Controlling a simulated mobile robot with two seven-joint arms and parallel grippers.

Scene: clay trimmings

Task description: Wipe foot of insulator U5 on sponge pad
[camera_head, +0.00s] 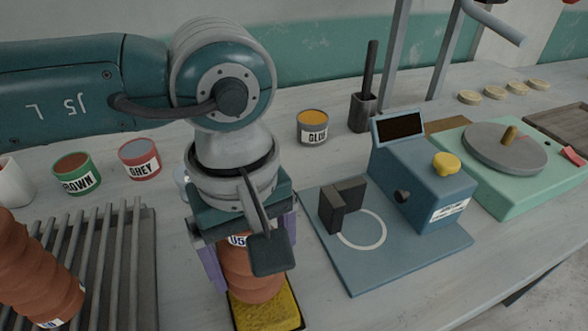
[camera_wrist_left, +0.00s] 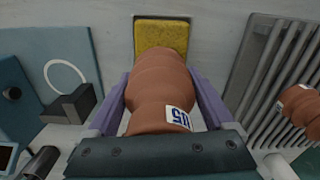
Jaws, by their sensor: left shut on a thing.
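Insulator U5 (camera_head: 252,277) is a ribbed terracotta-brown piece with a white label reading U5. My left gripper (camera_head: 246,262) is shut on it, with purple finger pads on either side. The yellow sponge pad (camera_head: 266,314) lies in a dark tray directly below the insulator's foot in the head view. In the left wrist view the insulator (camera_wrist_left: 157,88) runs between the fingers toward the sponge pad (camera_wrist_left: 162,36). Whether the foot touches the pad or hovers just above it, I cannot tell. My right gripper is not in view.
A slatted rack (camera_head: 110,262) with another brown insulator (camera_head: 38,268) stands to the left. A blue device with a base plate (camera_head: 405,252) stands to the right.

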